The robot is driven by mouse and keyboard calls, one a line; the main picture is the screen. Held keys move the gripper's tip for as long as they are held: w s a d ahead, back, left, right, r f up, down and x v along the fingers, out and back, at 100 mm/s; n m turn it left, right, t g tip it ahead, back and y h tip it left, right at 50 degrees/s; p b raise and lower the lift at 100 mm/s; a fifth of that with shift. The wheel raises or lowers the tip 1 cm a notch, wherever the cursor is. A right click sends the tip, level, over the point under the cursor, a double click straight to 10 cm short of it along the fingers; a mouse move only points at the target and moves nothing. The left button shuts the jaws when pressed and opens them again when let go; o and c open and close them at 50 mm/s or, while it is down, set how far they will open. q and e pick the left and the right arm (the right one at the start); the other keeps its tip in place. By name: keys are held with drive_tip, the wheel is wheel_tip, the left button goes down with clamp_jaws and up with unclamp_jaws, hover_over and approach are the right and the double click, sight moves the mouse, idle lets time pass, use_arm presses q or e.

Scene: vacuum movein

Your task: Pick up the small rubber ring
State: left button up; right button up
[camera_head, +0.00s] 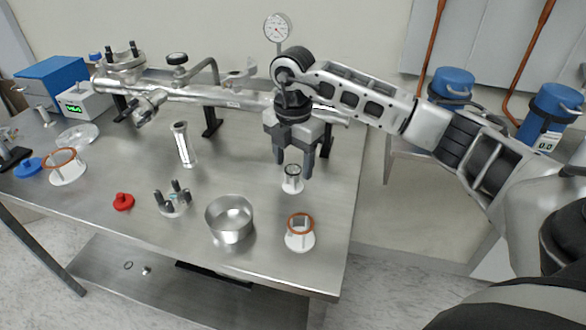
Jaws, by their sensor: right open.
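A small dark ring (292,170) sits on top of a small white stand (292,185) near the right end of the steel table. My right gripper (294,165) points down over this stand. Its two fingers are apart, one on each side of the ring in the picture; I cannot tell whether they touch it. Larger orange-brown rings rest on two other white stands, one at the front right (301,222) and one at the far left (65,155). Another small dark ring (128,265) lies on the lower shelf. My left gripper is not in view.
A steel bowl (230,219), a flange with upright posts (173,198) and a red cap (123,201) stand at the front. A long metal pipe assembly (220,97) with a dial gauge (277,28) runs behind my right gripper. Blue-topped canisters (452,84) are at the right.

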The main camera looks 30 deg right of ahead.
drive_tip(key=shift+f, duration=0.2)
drive_tip(key=c, duration=0.9)
drive_tip(key=shift+r, duration=0.1)
drive_tip(key=shift+c, duration=0.2)
